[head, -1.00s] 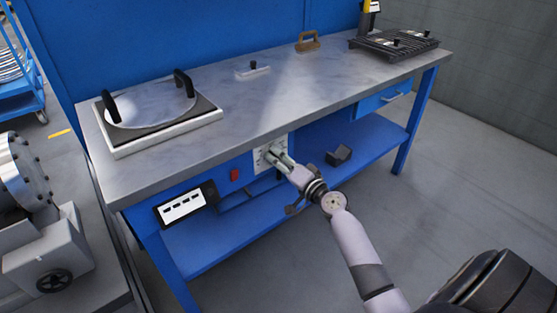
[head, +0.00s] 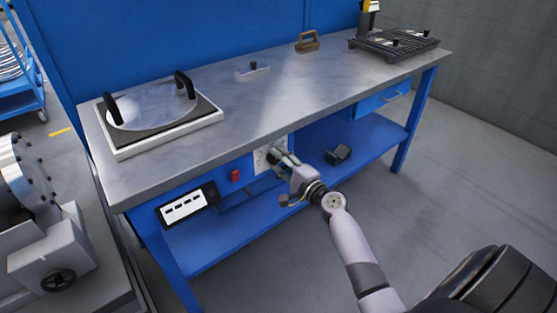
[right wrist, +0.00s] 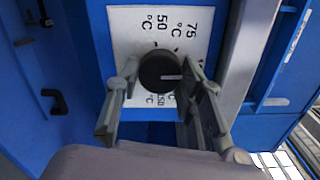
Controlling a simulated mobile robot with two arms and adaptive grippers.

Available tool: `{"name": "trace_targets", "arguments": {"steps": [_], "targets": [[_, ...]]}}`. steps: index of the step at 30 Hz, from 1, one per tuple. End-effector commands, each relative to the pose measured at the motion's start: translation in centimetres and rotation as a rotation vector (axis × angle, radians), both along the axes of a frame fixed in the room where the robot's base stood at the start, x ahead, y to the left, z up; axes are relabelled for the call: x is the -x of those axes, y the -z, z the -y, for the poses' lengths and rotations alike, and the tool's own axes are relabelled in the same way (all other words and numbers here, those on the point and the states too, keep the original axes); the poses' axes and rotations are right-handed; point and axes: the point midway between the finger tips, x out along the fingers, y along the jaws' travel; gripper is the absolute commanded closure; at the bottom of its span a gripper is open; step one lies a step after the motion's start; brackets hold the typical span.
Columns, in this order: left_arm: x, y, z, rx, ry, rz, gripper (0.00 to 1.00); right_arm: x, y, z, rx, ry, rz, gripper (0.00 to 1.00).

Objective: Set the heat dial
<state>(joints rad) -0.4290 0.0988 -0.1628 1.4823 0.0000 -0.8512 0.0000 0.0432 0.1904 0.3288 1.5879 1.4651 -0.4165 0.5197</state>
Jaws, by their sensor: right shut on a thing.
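The heat dial is a round black knob (right wrist: 156,68) on a white plate (right wrist: 122,30) with temperature marks, among them 50 °C and 75 °C at the top and what looks like 150 °C at the bottom. In the right wrist view its white pointer line points right. My right gripper (right wrist: 163,76) has its two fingers on either side of the knob, shut on it. In the head view my right gripper (head: 276,157) is at the plate on the bench's front, hiding most of the dial. My left gripper is not in view.
A red switch (head: 235,175) and a panel with a white display (head: 185,208) are left of the dial. Above is the grey bench top (head: 190,167), with a round plate with two black handles (head: 150,107). A dark block (head: 339,154) sits on the lower shelf.

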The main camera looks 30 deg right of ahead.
Motion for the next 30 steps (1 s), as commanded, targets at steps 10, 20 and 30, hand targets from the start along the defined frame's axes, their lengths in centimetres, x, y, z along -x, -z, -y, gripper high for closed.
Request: {"name": "trace_targets", "arguments": {"steps": [10, 20, 30], "targets": [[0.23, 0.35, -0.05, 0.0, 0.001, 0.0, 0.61, 0.03, 0.11, 0.06, -0.041, 0.002, -0.005, 0.93], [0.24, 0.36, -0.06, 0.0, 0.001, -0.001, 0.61, 0.03, 0.12, 0.06, -0.04, 0.002, -0.005, 0.61], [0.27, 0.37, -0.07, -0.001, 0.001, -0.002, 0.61, 0.01, 0.06, 0.02, -0.039, 0.001, -0.004, 0.45]]}}
